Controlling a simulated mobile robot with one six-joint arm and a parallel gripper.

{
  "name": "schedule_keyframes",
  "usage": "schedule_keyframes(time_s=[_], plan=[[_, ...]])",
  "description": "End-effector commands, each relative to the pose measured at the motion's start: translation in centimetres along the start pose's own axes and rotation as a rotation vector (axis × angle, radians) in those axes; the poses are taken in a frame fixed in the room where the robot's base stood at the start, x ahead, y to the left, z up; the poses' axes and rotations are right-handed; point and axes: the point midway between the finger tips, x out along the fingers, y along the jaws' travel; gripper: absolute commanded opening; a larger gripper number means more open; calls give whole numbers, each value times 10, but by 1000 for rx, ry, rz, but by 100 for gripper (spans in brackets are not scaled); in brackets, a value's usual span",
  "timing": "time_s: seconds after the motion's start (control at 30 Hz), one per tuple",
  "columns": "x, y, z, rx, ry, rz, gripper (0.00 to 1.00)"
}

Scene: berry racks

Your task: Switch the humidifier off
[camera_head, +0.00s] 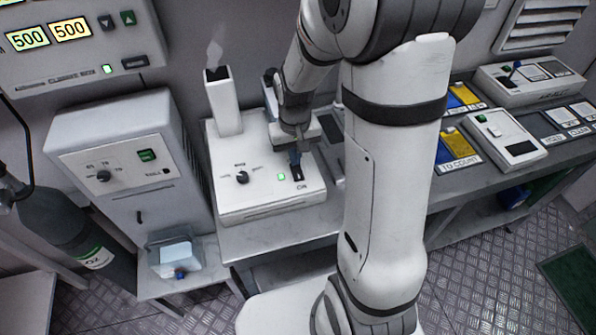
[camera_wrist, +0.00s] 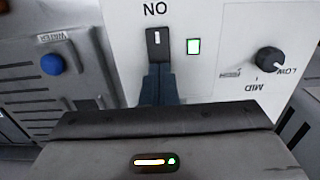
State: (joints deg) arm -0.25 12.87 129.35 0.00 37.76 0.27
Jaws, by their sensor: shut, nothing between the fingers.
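The humidifier (camera_head: 262,205) is a white box on the bench in the head view. A square chimney (camera_head: 224,105) at its back left gives off a faint wisp of mist. Its top has a dark dial (camera_head: 242,177), a lit green lamp (camera_head: 281,176) and a black switch slot (camera_head: 298,174) with ON printed at the near end. The wrist view shows the switch (camera_wrist: 157,42), the ON label and the lit green lamp (camera_wrist: 193,46) upside down. My gripper (camera_head: 295,160) is shut and empty, its dark fingertips (camera_wrist: 160,70) right at the slot; contact is unclear.
A white cabinet (camera_head: 120,155) with a dial and green button stands left, with a clear container (camera_head: 175,257) below. A gas cylinder (camera_head: 70,215) is further left. A white device (camera_head: 495,137) and blue-and-yellow trays (camera_head: 452,150) lie right. A blue knob (camera_wrist: 54,64) marked WATER is nearby.

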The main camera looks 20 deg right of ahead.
Motion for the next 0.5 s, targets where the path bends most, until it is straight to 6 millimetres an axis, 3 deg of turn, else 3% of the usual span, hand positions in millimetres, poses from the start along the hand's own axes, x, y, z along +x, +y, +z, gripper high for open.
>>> schedule_keyframes(time_s=[0.5], plan=[[9, 0, 0, -1, 0, 0, 0]])
